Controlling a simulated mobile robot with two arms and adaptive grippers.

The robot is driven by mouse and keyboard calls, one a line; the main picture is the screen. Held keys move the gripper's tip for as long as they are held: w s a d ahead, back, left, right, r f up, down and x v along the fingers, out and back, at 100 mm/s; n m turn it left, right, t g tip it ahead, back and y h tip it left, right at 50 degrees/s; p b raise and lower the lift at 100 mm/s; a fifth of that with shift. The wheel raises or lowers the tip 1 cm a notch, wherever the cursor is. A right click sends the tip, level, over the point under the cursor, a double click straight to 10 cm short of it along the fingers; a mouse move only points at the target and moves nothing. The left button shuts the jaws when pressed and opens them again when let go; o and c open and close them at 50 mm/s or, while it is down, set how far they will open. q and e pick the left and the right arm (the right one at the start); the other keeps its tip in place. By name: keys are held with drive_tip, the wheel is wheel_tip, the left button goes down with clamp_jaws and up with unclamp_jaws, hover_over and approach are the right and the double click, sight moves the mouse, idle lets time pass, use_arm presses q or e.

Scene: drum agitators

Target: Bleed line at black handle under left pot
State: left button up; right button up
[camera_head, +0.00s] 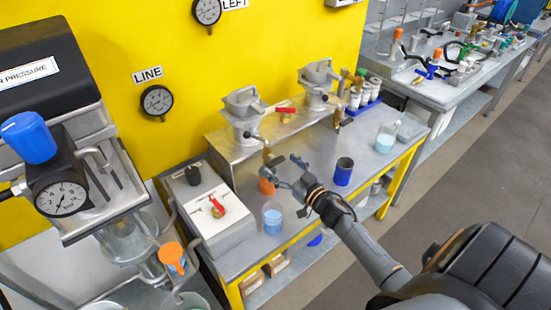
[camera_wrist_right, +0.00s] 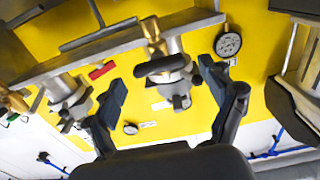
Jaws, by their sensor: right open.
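The left pot (camera_head: 243,105) is a grey metal vessel on the steel bench shelf by the yellow wall. A small black handle (camera_head: 250,135) sits low on its front, above a brass outlet (camera_head: 267,152). My right gripper (camera_head: 296,172) is open and empty, in front of and below the left pot, apart from it. In the right wrist view, which looks tilted upward, the pot's metal body and brass fitting (camera_wrist_right: 152,30) show between and beyond the two spread fingers (camera_wrist_right: 162,85). Which dark part there is the handle, I cannot tell. My left gripper is out of view.
A red handle (camera_head: 286,110) lies between the left pot and the right pot (camera_head: 320,75). An orange cup (camera_head: 267,187), blue-liquid beaker (camera_head: 272,217) and dark blue cup (camera_head: 343,171) stand around my gripper. A grey box with a red lever (camera_head: 217,206) is at left.

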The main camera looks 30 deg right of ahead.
sight(278, 162)
drive_tip(key=shift+w+a, duration=0.15)
drive_tip(key=shift+w, duration=1.45)
drive_tip(key=c, duration=1.2)
drive_tip(key=shift+o, duration=0.2)
